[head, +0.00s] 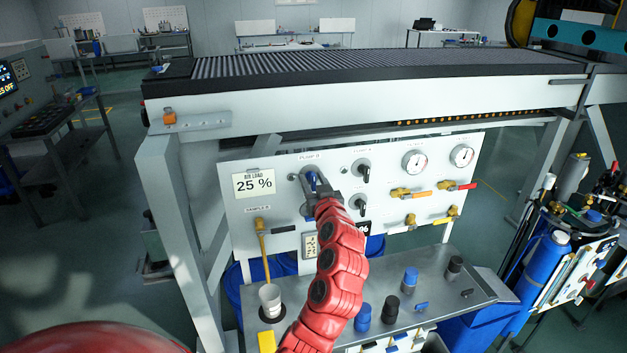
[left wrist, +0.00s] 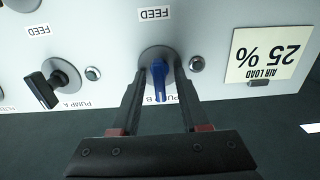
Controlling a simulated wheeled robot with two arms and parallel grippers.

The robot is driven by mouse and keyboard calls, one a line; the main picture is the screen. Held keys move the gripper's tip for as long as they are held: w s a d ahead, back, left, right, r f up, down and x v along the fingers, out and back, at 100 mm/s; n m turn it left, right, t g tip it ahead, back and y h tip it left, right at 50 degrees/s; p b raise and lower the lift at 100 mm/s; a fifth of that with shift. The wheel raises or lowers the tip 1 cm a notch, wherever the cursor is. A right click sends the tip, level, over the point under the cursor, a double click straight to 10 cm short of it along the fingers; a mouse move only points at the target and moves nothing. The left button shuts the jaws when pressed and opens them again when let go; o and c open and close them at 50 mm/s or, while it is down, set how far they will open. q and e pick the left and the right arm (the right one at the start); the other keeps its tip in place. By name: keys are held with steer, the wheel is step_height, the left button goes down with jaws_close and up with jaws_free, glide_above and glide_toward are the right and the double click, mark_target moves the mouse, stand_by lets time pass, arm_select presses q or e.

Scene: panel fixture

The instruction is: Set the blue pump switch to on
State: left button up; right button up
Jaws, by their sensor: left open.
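The blue pump switch (head: 312,181) sits on the upper part of the white panel, under the label PUMP B. In the left wrist view, where the lettering is upside down, its blue handle (left wrist: 159,80) points toward the bottom of the picture, beside the partly covered PUMP B label. My left gripper (head: 316,184) is at the switch; in the left wrist view its two dark fingers (left wrist: 160,73) are open, one on each side of the handle, with gaps showing. The gripper partly hides the switch in the head view. My right gripper is not in view.
A black PUMP A switch (left wrist: 47,86) stands beside the blue one. The panel (head: 245,213) also carries gauges (head: 414,162) and valves with yellow, orange and red handles. Below, a shelf (head: 437,287) holds a white cup (head: 270,300) and several blue and black caps.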

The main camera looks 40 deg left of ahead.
arm_select(q)
jaws_close()
steer(key=shift+m, duration=0.4)
steer(key=m+b, duration=0.1)
steer(key=m, duration=0.1)
steer(key=shift+w+d+m, duration=0.1)
steer(key=shift+m, duration=0.3)
steer(key=m, duration=0.3)
steer(key=shift+f+m, duration=0.1)
steer(key=shift+m, duration=0.2)
steer(key=m, duration=0.2)
steer(key=shift+m, duration=0.4)
steer(key=m+p, duration=0.1)
steer(key=m, duration=0.1)
steer(key=shift+m, duration=0.3)
steer(key=m+p, duration=0.1)
steer(key=m, duration=0.1)
steer(key=m+p, duration=0.1)
steer(key=m, duration=0.2)
steer(key=shift+w+f, duration=0.1)
steer(key=shift+f, duration=0.1)
steer(key=shift+m, duration=0.3)
